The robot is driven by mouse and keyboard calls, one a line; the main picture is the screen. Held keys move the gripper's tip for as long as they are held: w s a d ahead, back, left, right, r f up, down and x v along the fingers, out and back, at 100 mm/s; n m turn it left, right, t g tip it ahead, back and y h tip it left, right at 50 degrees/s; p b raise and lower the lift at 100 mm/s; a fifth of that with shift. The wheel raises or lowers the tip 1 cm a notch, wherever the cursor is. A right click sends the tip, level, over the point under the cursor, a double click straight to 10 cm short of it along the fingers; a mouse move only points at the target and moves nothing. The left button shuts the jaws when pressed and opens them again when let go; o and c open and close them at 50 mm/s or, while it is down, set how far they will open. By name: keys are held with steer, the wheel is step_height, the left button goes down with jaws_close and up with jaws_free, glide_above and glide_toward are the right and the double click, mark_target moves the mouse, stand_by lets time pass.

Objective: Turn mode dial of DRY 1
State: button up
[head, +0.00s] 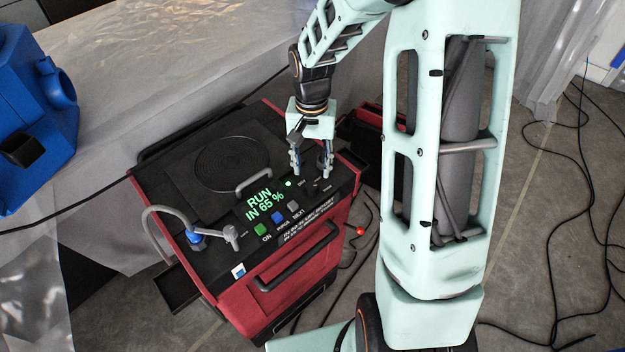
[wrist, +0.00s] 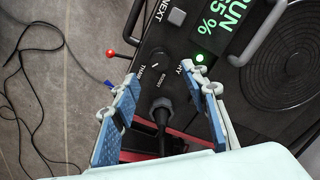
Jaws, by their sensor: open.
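The drying machine (head: 295,262) is a red and black box on the floor, with a lit green display reading RUN IN 65 %. My gripper (head: 312,170) is above the panel's right end in the head view, pointing down. In the wrist view my gripper (wrist: 160,80) is open, with a finger on either side and the dial just beyond the tips. Nothing is between the tips. I cannot tell contact with the panel.
A red-tipped lever (wrist: 113,54) sticks out beside the panel. Green, blue and grey buttons (head: 278,217), a curved hose (head: 160,215) and handles are close. Cables (head: 560,210) lie on the floor. A blue machine (head: 35,110) stands left.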

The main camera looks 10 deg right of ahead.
mark_target(312, 185)
step_height(312, 185, down, 7)
steer(key=shift+r, duration=0.2)
jaws_close()
stand_by(0.4)
